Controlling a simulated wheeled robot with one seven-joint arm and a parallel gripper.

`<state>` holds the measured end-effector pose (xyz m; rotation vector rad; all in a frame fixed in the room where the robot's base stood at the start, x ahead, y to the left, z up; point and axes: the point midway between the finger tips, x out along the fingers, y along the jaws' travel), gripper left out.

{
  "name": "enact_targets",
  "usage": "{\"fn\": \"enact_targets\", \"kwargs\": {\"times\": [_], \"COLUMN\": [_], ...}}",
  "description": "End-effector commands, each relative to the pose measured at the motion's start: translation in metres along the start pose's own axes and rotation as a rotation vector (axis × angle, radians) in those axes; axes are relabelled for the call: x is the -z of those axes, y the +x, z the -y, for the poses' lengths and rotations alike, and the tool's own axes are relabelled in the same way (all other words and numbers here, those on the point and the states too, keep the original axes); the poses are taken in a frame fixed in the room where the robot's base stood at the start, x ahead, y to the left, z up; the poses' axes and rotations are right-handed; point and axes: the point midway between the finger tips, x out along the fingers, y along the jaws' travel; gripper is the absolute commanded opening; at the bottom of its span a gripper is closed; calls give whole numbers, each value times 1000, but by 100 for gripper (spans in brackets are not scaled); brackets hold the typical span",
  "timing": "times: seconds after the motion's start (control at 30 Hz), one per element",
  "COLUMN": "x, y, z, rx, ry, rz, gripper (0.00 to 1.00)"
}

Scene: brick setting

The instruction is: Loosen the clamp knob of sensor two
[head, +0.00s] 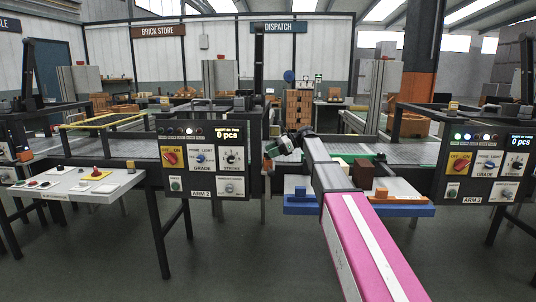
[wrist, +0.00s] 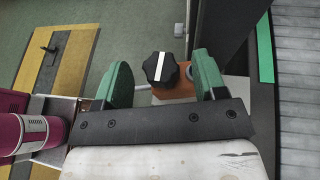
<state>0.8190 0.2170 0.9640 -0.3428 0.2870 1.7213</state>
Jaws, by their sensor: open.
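A black lobed knob (wrist: 160,68) with a white stripe across its face shows in the wrist view. It sits over an orange-brown block (wrist: 178,88). My gripper (wrist: 163,72) is open, with one green finger on each side of the knob. There is a clear gap on the left and a smaller one on the right, so the fingers do not appear to touch it. In the head view my gripper (head: 283,144) is small, at the far end of my pink arm, beside the conveyor. The knob cannot be made out there. No label naming sensor two is readable.
A dark frame post (wrist: 222,35) and a grey roller conveyor (wrist: 300,90) lie right of the knob. A control panel marked ARM 2 (head: 209,158) stands left of my arm, and ARM 3 (head: 487,162) stands right. A blue tray (head: 400,210) lies near my arm.

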Motion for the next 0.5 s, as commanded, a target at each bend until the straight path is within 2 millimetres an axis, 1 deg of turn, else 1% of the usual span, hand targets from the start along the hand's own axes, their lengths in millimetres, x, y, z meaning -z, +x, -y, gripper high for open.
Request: {"fn": "enact_targets", "kwargs": {"times": [0.03,0.1,0.3,0.4,0.5], "x": [0,0,0,0,0], "y": [-11,-24,-60,-74,-82], "z": [1,1,1,1,0], "rx": [2,2,1,1,0], "ry": [0,0,1,0,0], "rz": [0,0,0,0,0], "gripper": [65,65,65,65,65]}}
